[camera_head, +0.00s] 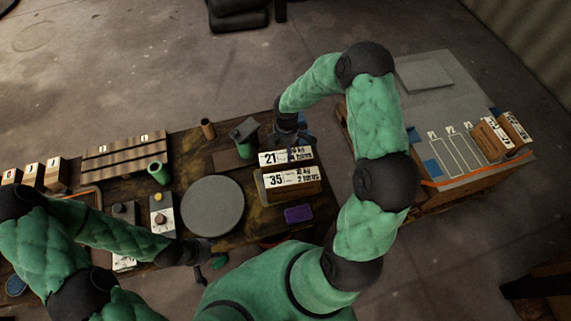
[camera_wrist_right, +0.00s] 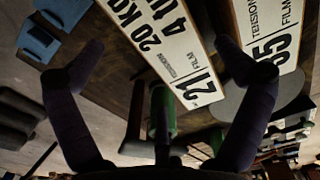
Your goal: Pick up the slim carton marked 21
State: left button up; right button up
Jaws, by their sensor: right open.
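The slim carton marked 21 (camera_head: 285,157) stands on the dark wooden bench, with a white label on top. Beside it, on the near side, is the carton marked 35 (camera_head: 292,178). My right gripper (camera_head: 290,138) is at the far side of carton 21. In the right wrist view my right gripper (camera_wrist_right: 162,45) is open, and carton 21 (camera_wrist_right: 172,48) shows between its two spread fingers. Carton 35 (camera_wrist_right: 266,45) shows behind the right finger. I cannot tell whether a finger touches either carton. My left gripper (camera_head: 203,251) is low at the bench's near edge, its jaws unclear.
A round grey plate (camera_head: 212,206) and a purple block (camera_head: 298,214) lie near the cartons. A green cup (camera_head: 158,173) and a brown cylinder (camera_head: 208,128) stand further left. A second table (camera_head: 480,174) at right holds two cartons (camera_head: 493,138) and outlined spaces.

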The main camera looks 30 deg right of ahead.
aim_at(285, 153)
jog(key=shift+w+f, duration=0.15)
jog(key=shift+f, duration=0.6)
jog(key=f, duration=0.4)
jog(key=shift+s+a+b, duration=0.25)
jog(key=shift+s+b, duration=0.05)
jog(key=shift+b, duration=0.05)
jog(key=shift+f, duration=0.45)
jog(key=shift+c, duration=0.3)
jog(key=c, duration=1.5)
jog(key=shift+r, duration=0.1)
